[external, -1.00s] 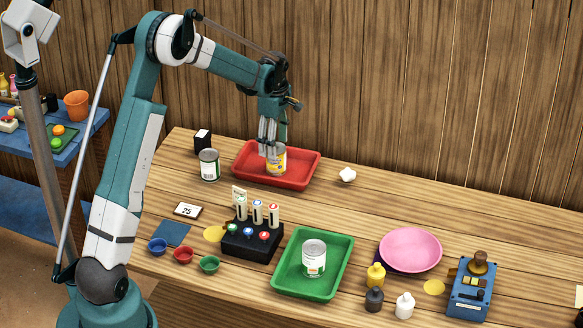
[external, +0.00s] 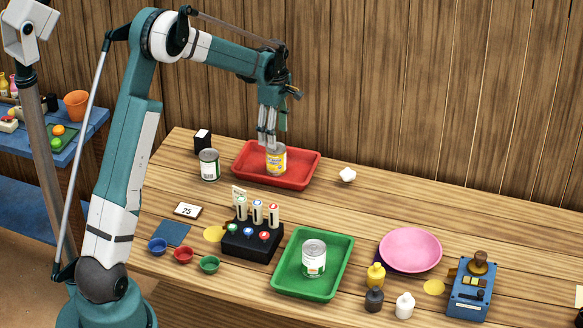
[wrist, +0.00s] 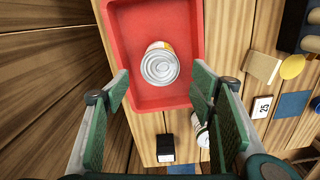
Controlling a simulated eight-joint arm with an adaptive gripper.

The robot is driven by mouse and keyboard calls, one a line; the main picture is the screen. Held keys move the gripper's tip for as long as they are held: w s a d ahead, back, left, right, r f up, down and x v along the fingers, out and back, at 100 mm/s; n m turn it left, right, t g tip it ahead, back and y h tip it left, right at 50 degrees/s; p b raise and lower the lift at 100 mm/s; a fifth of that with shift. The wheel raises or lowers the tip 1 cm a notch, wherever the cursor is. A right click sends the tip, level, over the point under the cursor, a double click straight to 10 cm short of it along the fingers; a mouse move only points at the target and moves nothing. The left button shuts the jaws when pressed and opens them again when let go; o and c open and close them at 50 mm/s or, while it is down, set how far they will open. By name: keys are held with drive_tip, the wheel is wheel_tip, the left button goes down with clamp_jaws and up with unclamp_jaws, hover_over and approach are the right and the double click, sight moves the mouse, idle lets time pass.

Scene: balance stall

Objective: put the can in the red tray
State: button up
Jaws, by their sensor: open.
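A can with a yellow label (external: 276,162) stands upright in the red tray (external: 305,172) at the back of the table. In the wrist view its silver top (wrist: 160,67) shows inside the tray. My gripper (external: 268,146) is open just above this can, with nothing between its fingers. A can with a white and green label (external: 209,165) stands on the table left of the red tray. Another white and green can (external: 314,258) stands in the green tray (external: 342,262) nearer the front.
A black block (external: 202,140) stands behind the left can. A black rack with tubes (external: 252,240), small bowls (external: 183,254), a pink plate (external: 410,250), several small bottles (external: 376,274) and a blue device (external: 470,287) occupy the front. The table right of the white lump (external: 347,174) is clear.

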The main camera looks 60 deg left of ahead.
drive_tip(key=shift+d+r, duration=0.1)
idle(0.3)
drive_tip(key=s+d+r+m+t, duration=0.1)
drive_tip(key=s+d+r+m, duration=0.25)
drive_tip(key=d+r, duration=0.5)
drive_tip(key=s+d+r+m+t+y, duration=0.15)
drive_tip(key=d+r+m, duration=0.3)
drive_tip(key=d, duration=0.75)
drive_tip(key=s+d+r+m+t, duration=0.1)
drive_tip(key=s+d+r+m, duration=0.25)
drive_tip(key=d+r, duration=0.5)
drive_tip(key=s+d+f+m+t, duration=0.1)
drive_tip(key=s+d+m+t, duration=0.1)
drive_tip(key=s+d+m, duration=0.5)
drive_tip(key=s+d+f+m+t+h, duration=0.1)
drive_tip(key=s+d+m, duration=0.5)
drive_tip(key=s+d, duration=0.8)
drive_tip(key=d, duration=0.3)
drive_tip(key=shift+s+f+m+t, duration=0.25)
drive_tip(key=shift+s+m+t, duration=0.1)
drive_tip(key=shift+s, duration=0.05)
